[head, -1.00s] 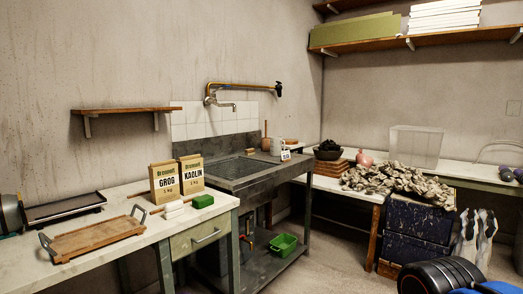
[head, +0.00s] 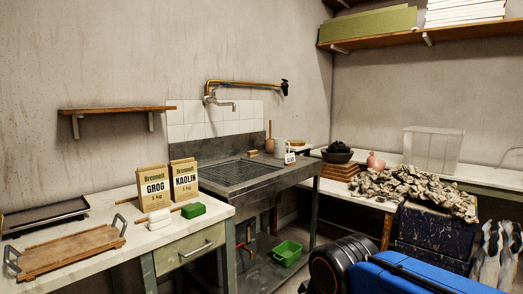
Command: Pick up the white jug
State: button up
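A pale, off-white vessel that looks like the white jug (head: 281,147) stands upright at the right back of the sink unit (head: 262,187). It is small in the head view, and its handle and spout cannot be made out clearly. A small white tag with dark marks (head: 290,158) stands just in front of it and covers part of its lower side. A brown bottle-like thing with a thin neck (head: 270,145) is close to its left. My gripper is not in view; only blue and black links of my arm show at the lower right.
Clay bags (head: 153,188), a green block (head: 193,210) and a wooden tray (head: 68,249) are on the left bench. A dark bowl (head: 337,153), pink vase (head: 376,162) and clay lumps (head: 415,187) are right of the sink. A green tub (head: 287,253) is below.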

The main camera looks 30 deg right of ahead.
aim_at(280, 143)
jog(key=i+l, duration=0.2)
jog(key=l, duration=0.15)
jog(key=i+l+u, duration=0.1)
jog(key=i+l, duration=0.3)
jog(key=l, duration=0.25)
jog(key=i+l+u, duration=0.15)
jog(key=l, duration=0.2)
jog(key=i+l, duration=0.2)
jog(key=l, duration=0.2)
jog(key=i+l+u, duration=0.1)
jog(key=l, duration=0.25)
jog(key=i, duration=0.1)
